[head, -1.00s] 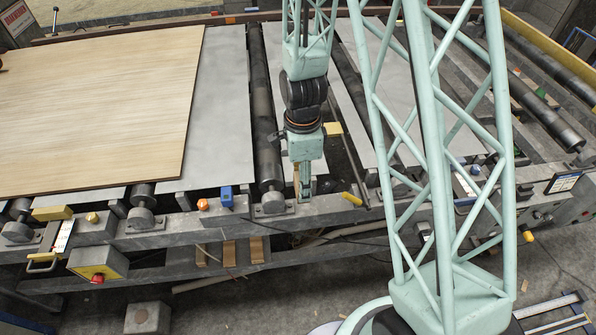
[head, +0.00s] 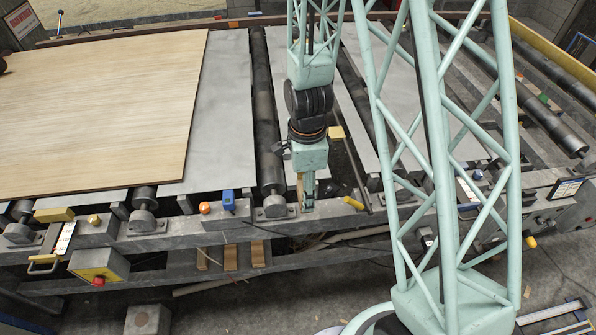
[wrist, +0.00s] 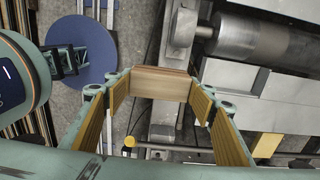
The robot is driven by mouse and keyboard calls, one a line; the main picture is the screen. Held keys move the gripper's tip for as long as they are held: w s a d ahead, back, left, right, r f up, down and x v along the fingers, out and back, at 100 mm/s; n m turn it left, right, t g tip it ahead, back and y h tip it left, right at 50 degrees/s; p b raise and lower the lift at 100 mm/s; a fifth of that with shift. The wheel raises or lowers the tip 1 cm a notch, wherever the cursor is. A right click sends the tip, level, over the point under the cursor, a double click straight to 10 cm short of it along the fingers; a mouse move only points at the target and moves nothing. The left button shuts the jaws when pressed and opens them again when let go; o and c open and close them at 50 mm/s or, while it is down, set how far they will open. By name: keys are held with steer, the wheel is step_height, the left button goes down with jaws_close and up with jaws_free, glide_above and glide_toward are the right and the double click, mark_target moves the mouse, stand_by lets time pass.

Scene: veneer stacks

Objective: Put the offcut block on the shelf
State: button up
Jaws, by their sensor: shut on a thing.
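The offcut block (wrist: 160,84) is a pale wooden piece with a darker top edge, held between the two yellow-padded fingers in the wrist view. My gripper (wrist: 160,100) is shut on it. In the head view my gripper (head: 306,196) points down at the near edge of the roller table, in front of the grey beam. A thin tan sliver of the block (head: 300,187) shows beside the fingers. A low ledge (head: 180,274) under the table's near beam carries several wooden strips; I cannot tell whether it is the shelf.
A large veneer sheet (head: 95,110) lies on the table at left. A roller (head: 268,130) stands beside my gripper. Floor in front is mostly clear.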

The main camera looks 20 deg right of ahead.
steer(key=shift+w, duration=0.1)
steer(key=shift+w+f+n, duration=0.15)
steer(key=shift+w+n, duration=0.65)
steer(key=shift+w, duration=0.25)
steer(key=w+n+b, duration=0.1)
steer(key=w+n, duration=0.4)
steer(key=w, duration=0.1)
steer(key=w+r+n+b, duration=0.1)
steer(key=w+n, duration=0.4)
steer(key=w, duration=0.2)
steer(key=w+d+r+n+b, duration=0.1)
steer(key=w+n+b, duration=0.1)
steer(key=w+n, duration=0.4)
steer(key=shift+w+d, duration=0.1)
steer(key=shift+w, duration=0.65)
steer(key=shift+w+d+r+n, duration=0.1)
steer(key=shift+w+r+n, duration=0.1)
steer(key=shift+w+n, duration=0.4)
steer(key=shift+w+r+n, duration=0.15)
steer(key=shift+w+n, duration=0.35)
steer(key=shift+n, duration=0.1)
